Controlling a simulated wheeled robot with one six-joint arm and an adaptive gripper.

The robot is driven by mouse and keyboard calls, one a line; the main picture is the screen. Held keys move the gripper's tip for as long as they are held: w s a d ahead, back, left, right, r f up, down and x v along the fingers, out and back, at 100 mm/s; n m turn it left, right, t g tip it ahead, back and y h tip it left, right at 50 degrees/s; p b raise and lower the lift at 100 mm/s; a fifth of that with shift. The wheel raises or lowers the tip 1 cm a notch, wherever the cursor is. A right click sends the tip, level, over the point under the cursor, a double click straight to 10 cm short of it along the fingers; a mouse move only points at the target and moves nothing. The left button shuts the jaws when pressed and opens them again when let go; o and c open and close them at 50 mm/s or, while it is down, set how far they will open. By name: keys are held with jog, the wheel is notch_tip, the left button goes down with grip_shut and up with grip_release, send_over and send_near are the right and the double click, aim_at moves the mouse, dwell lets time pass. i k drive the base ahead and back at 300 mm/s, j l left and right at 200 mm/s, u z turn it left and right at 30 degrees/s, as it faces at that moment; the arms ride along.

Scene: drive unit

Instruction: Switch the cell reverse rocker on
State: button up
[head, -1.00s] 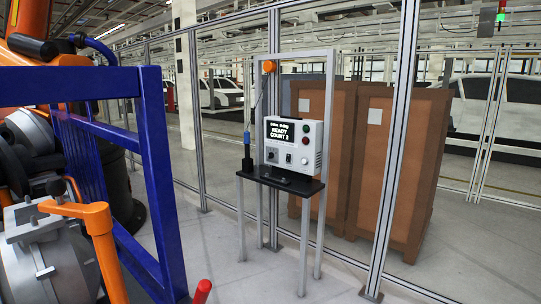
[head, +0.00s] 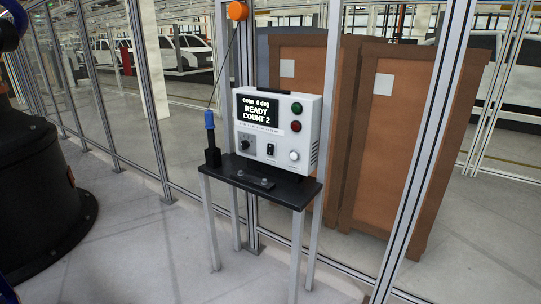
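A light grey control box (head: 303,150) stands on a black shelf (head: 290,195) on a metal-legged stand, near the middle of the head view. Its dark display (head: 257,112) reads "READY COUNT 2". On its lower front are a dial on a grey plate (head: 246,146), a small dark rocker (head: 270,149) and a round white knob or button (head: 294,155). Which way the rocker is tipped is too small to tell, and its label cannot be read. A green button or lamp (head: 297,107) and a red one (head: 296,126) sit at the upper right. My gripper is not in view.
A blue-topped tool (head: 210,121) stands upright in a black holder at the shelf's left, with a cord to an orange reel (head: 237,11). A fence post (head: 423,150) rises right of the stand. Brown crates (head: 391,148) stand behind. The floor (head: 120,235) in front-left is clear.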

aim_at(269, 151)
jog(key=i+l+u, duration=0.15)
jog(key=i, duration=0.3)
jog(key=i+l+u, duration=0.15)
jog(key=i, duration=0.35)
jog(key=l, duration=0.1)
